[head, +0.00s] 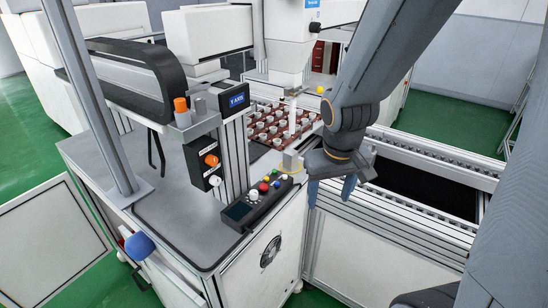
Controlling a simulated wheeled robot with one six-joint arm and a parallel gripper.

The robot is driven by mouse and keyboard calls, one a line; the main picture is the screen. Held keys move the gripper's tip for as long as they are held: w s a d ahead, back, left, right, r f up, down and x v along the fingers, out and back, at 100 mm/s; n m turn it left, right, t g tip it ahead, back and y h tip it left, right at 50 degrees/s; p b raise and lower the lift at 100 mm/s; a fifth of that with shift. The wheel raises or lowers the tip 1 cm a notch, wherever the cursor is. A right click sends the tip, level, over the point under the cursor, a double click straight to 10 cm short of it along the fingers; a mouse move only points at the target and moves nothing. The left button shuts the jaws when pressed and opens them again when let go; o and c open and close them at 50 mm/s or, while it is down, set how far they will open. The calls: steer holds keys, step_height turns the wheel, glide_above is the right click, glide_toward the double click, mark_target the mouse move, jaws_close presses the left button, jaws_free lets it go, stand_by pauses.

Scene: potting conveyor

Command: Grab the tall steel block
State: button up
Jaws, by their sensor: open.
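A small upright steel-grey block (290,159) stands at the corner of the grey machine table, just behind the button panel. A yellow curved edge shows around its base. My gripper (331,190) hangs just to the right of the block, with its blue-grey fingers pointing down and apart. Nothing shows between the fingers. The gripper seems apart from the block, but the depth between them is hard to tell.
A control box (252,203) with coloured buttons lies in front of the block. A brown tray (262,139) with several white cups is behind it. A conveyor (425,158) runs at right. A metal post (92,95) and machine housing stand at left.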

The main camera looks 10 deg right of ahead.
steer(key=w+d+r+n+t+p, duration=0.1)
steer(key=w+t, duration=0.1)
steer(key=w, duration=0.6)
steer(key=w+d+r+n+t+p, duration=0.1)
steer(key=w+d+r+n, duration=0.1)
steer(key=w, duration=0.5)
steer(key=n+y+p, duration=0.4)
steer(key=n, duration=0.1)
glide_toward(291, 152)
step_height(291, 152, down, 3)
steer(key=w, duration=0.1)
steer(key=shift+a+x, duration=0.15)
steer(key=shift+x, duration=1.8)
steer(key=shift+a+x, duration=0.2)
steer(key=shift+x, duration=1.75)
steer(key=shift+r, duration=0.15)
jaws_close()
